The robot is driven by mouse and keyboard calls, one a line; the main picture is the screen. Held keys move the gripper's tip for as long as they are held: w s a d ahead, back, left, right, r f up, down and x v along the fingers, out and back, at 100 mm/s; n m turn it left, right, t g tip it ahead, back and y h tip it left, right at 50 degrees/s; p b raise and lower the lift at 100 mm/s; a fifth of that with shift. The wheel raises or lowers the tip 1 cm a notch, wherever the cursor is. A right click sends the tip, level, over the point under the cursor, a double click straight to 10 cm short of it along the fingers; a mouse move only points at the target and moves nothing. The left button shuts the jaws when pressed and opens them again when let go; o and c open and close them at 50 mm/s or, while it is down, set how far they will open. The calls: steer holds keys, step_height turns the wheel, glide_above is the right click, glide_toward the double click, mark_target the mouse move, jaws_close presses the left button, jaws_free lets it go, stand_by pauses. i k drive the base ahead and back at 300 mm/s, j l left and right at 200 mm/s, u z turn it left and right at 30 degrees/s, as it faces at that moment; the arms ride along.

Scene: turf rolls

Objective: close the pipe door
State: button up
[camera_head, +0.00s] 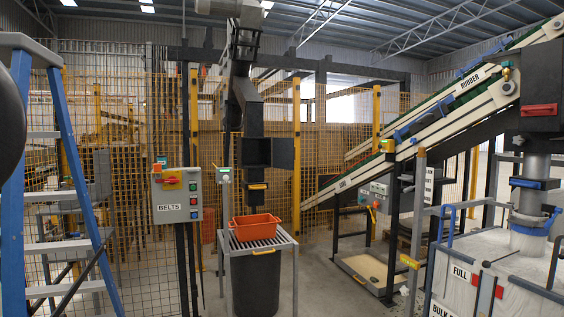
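A black vertical pipe (252,118) comes down at the centre, behind a small grated stand. Low on it is a square dark opening (257,152). A flat dark panel, which looks like the pipe door (284,153), stands out to the right of the opening, so the door appears open. A yellow handle (257,186) sits on the pipe below the opening. My gripper is not in view. A dark rounded shape cuts into the left edge; I cannot tell what it is.
An orange tub (255,227) rests on the grated stand (284,240) over a dark bin (254,285). A BELTS control box (177,195) stands left of it. A blue stepladder (70,155) is at the left. Conveyors (440,105) and a bulk bag frame (480,285) fill the right.

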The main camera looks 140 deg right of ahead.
mark_target(284, 150)
steer(key=z, duration=1)
steer(key=k+z, duration=0.1)
steer(key=z, duration=0.4)
steer(key=j+z, duration=0.1)
steer(key=z, duration=0.9)
steer(key=i+z, duration=0.15)
steer(key=z, duration=1.85)
steer(key=i+l+z, duration=0.1)
steer(key=i, duration=0.15)
